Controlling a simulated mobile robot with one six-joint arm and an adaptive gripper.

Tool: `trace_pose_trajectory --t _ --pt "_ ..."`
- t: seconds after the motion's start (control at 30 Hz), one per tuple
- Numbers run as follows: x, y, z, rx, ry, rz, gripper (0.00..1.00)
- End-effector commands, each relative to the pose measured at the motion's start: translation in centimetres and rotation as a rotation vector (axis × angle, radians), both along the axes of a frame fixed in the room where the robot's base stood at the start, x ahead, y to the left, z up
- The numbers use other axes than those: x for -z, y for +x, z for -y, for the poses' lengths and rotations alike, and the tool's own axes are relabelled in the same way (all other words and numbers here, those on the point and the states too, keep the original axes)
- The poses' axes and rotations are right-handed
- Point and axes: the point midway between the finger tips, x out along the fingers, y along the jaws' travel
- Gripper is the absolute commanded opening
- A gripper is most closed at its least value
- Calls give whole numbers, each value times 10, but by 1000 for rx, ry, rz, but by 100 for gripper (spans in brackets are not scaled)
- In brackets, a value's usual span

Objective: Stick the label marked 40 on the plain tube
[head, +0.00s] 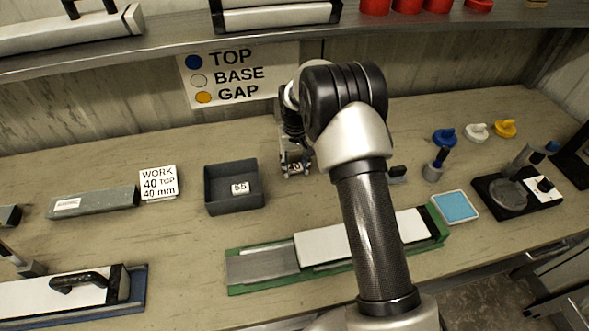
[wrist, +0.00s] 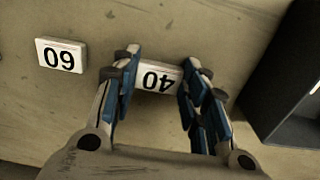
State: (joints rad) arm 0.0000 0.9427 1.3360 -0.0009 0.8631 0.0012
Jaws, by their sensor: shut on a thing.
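The label marked 40 (wrist: 157,78) is a small white block with black figures, upside down in the wrist view. My gripper (wrist: 158,85) has its blue-padded fingers on either side of it, shut on it. In the head view the same label (head: 294,168) shows between the fingers of my gripper (head: 295,170), close to the bench top; I cannot tell whether it touches the bench. A plain white tube (head: 322,246) lies in a green cradle (head: 236,289) at the front, with no label seen on it. My arm hides part of the tube.
Another label, seemingly 60 upside down (wrist: 61,56), lies near my gripper. A dark bin (head: 212,203) with a label 55 (head: 240,187) stands left. A blue pad (head: 455,206) sits right of the cradle.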

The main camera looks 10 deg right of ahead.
Motion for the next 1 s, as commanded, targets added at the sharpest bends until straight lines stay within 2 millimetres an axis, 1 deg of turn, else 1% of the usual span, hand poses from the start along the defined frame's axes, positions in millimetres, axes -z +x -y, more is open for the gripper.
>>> trace_pose_trajectory --t 0.03,0.2,0.63,0.73,1.0 --pt "-6 0 0 0 0 1 22" --pt "-20 1 0 0 0 2 22" --pt "-54 0 0 0 0 0 22" --pt "-57 0 0 0 0 0 22" --pt "-57 0 0 0 0 0 22"
